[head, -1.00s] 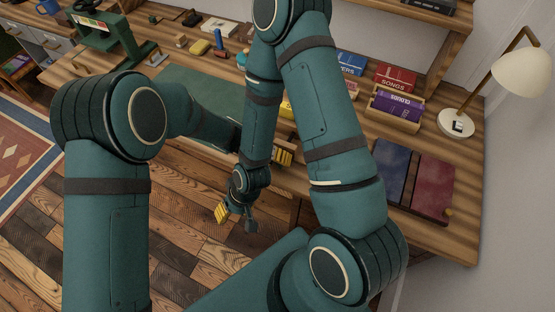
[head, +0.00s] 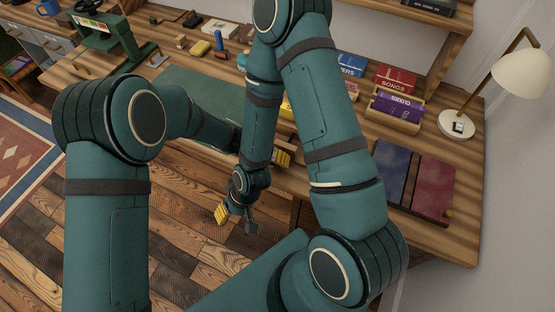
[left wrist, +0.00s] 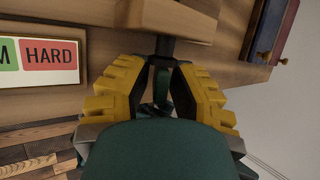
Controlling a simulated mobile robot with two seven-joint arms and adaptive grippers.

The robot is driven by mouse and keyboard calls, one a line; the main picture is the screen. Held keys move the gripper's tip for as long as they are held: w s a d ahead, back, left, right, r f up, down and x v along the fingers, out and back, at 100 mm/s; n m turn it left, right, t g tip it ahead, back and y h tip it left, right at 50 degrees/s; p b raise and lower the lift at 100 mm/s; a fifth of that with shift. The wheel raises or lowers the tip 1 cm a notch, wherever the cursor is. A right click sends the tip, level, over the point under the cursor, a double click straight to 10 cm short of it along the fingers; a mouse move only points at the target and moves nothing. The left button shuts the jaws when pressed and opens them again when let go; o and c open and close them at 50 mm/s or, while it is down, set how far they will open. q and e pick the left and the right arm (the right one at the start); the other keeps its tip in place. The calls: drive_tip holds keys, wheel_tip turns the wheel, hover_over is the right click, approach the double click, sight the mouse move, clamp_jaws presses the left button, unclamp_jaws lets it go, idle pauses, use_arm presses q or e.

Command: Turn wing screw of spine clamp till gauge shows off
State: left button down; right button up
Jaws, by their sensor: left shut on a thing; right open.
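My left gripper (left wrist: 162,72) fills the middle of the left wrist view, its ribbed yellow fingers shut on the wing screw (left wrist: 161,88), a dark part mostly hidden between them. A dark stem runs up from it to a pale wooden block (left wrist: 172,17), seemingly part of the spine clamp. The gauge (left wrist: 40,58) is a white plate on the left with a red HARD field and a cut-off green field ending in M; no pointer shows. In the head view my left gripper (head: 283,158) is at the bench's front edge, the clamp largely hidden by my arms. My right gripper (head: 236,214) hangs open and empty over the floor.
A green press (head: 108,38) stands at the back left. Books (head: 396,104) in a wooden holder, a lamp (head: 458,123), and blue (head: 391,165) and red (head: 433,187) covers occupy the right side. A green mat (head: 190,90) lies mid-bench, partly behind my arms.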

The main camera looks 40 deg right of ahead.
use_arm(q)
drive_tip(key=shift+w+f+g+h, duration=0.1)
drive_tip(key=shift+g+h, duration=0.4)
drive_tip(key=shift+g, duration=0.2)
drive_tip(key=shift+f+n+g+h+b, duration=0.1)
drive_tip(key=shift+n+g+h+b, duration=0.35)
drive_tip(key=shift+b, duration=0.25)
drive_tip(key=shift+n+g+h+b, duration=0.25)
drive_tip(key=shift+g+h+b, duration=0.3)
drive_tip(key=shift+g+b, duration=0.6)
drive_tip(key=shift+g+h+b, duration=0.3)
drive_tip(key=shift+h+b, duration=0.1)
drive_tip(key=shift+b, duration=0.1)
drive_tip(key=c, duration=1)
unclamp_jaws()
drive_tip(key=shift+c, duration=0.2)
